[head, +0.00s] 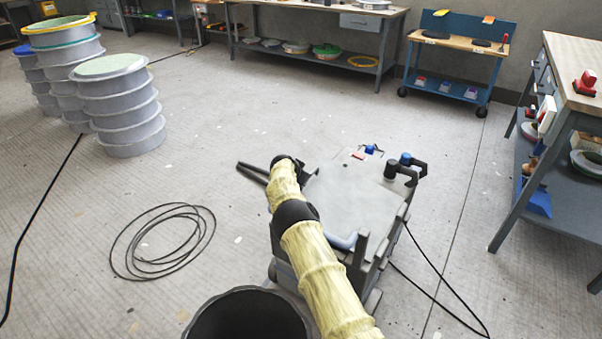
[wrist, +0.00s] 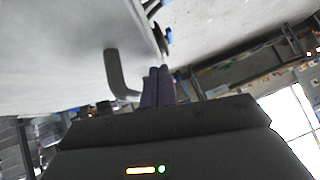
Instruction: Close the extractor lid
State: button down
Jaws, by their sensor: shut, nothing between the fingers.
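The extractor is a grey unit in the middle of the head view, with a broad pale grey lid (head: 350,195) and a blue-grey bar handle (head: 341,242) at its near edge. A large pale panel (wrist: 50,60), apparently the lid, fills the upper left of the wrist view, with a bent grey bar handle (wrist: 114,72) on it. My gripper (wrist: 158,75) shows two purple fingers, together and empty, just right of the handle's bent end. I cannot tell whether they touch it.
A black bin (head: 250,318) stands at the near edge, left of my arm. A coiled black cable (head: 163,241) lies on the floor at left. Grey ribbed moulds (head: 120,110) stand farther back. A workbench (head: 575,90) stands at right. Floor around the extractor is mostly clear.

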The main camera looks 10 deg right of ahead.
jog(key=shift+w+a+f+b, duration=0.15)
jog(key=shift+f+b, duration=0.45)
jog(key=shift+f, duration=0.55)
jog(key=shift+r, duration=0.1)
jog(key=shift+r, duration=0.35)
notch_tip(320, 180, up, 4)
jog(key=shift+f+p, duration=0.15)
jog(key=shift+p, duration=0.7)
jog(key=p+v, duration=0.1)
jog(key=v, duration=0.8)
jog(key=shift+a+p, duration=0.35)
jog(key=shift+a, duration=0.05)
